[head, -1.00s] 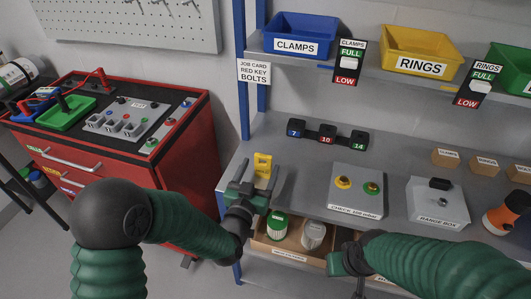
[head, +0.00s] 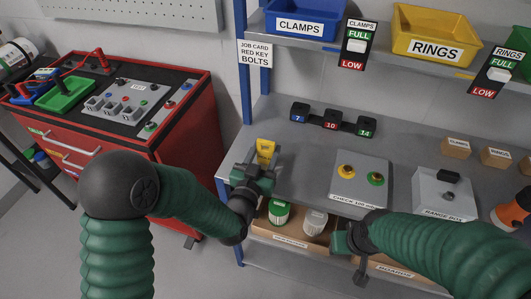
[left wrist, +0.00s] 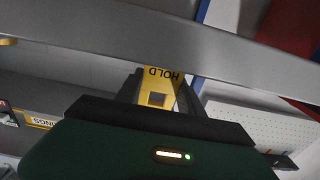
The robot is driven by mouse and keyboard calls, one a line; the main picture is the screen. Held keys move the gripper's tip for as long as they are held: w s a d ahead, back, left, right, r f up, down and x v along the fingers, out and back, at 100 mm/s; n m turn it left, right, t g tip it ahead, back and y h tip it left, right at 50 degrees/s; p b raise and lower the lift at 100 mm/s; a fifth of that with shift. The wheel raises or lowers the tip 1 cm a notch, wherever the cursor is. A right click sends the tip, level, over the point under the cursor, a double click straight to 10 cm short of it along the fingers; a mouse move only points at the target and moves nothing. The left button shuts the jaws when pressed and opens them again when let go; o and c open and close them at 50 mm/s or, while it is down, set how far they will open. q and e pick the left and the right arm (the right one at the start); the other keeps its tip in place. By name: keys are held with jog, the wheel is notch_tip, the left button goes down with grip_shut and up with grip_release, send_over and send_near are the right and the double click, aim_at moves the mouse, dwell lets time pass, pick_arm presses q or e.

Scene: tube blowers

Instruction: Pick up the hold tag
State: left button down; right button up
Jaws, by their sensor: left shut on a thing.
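The yellow hold tag (head: 265,151) is at the left end of the grey bench, in the head view. In the left wrist view the tag (left wrist: 157,82) sits between my two fingers, with its word HOLD upside down and a square hole below it. My left gripper (head: 262,168) is shut on the tag, and its fingers cover the tag's lower part in the head view. Whether the tag is clear of the bench top cannot be told. My right gripper (head: 352,247) is low by the bench's front edge; its fingertips are not clear.
A drawer (head: 290,242) with a green-lidded jar (head: 279,211) and a white-lidded jar (head: 315,222) is below my left gripper. A two-button box (head: 359,180) and range box (head: 440,195) stand to the right. Numbered sockets (head: 331,122) stand behind. A blue post (head: 244,70) rises at left.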

pick_arm(q)
jog(key=shift+a, duration=0.25)
